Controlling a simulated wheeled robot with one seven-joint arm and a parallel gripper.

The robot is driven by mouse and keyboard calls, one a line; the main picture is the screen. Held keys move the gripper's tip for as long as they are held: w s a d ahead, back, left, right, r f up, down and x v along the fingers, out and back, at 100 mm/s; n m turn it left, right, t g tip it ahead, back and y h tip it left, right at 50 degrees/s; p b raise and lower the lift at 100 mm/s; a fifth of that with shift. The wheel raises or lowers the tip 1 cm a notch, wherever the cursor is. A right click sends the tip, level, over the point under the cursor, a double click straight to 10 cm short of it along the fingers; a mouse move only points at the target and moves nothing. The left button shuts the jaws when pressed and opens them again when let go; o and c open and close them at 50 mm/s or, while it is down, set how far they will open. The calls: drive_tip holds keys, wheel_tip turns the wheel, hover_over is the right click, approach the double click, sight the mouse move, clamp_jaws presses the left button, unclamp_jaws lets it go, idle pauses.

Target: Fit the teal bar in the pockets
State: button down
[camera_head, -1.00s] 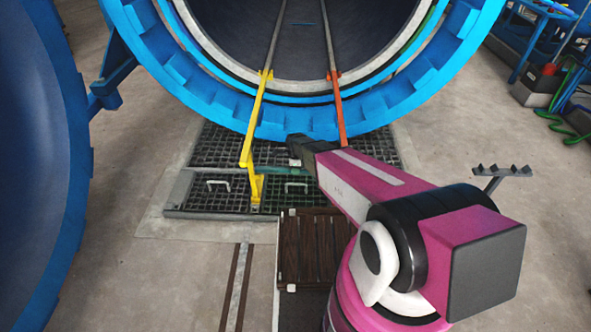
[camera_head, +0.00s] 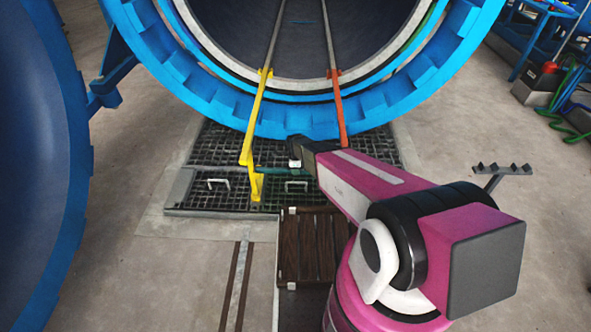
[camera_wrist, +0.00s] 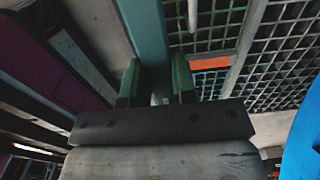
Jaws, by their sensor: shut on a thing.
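The teal bar (camera_wrist: 146,38) runs up and away between the green fingers of my gripper (camera_wrist: 156,82) in the wrist view, and both fingers are shut on it. In the head view the bar (camera_head: 280,170) shows as a thin dark teal line across the floor grating, passing by the yellow rail (camera_head: 254,125). My gripper (camera_head: 294,160) is at its right part, between the yellow rail and the orange rail (camera_head: 339,110), with the fingertips mostly hidden by the wrist. I cannot make out the pockets or whether the bar touches the rails.
The blue autoclave ring (camera_head: 290,128) stands just beyond my gripper. Its open door (camera_head: 35,170) fills the left side. Floor gratings (camera_head: 215,150) lie below, with a brown slatted step (camera_head: 312,250) nearer. Open concrete floor (camera_head: 460,120) lies to the right.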

drive_tip(key=shift+f, duration=0.6)
drive_tip(key=c, duration=0.8)
unclamp_jaws()
drive_tip(key=shift+c, duration=0.2)
wheel_tip(320, 180, up, 11)
drive_tip(key=shift+f, duration=0.1)
drive_tip(key=s+d+r+n, duration=1.8)
drive_tip(key=d+r, duration=0.1)
drive_tip(key=shift+s, duration=0.3)
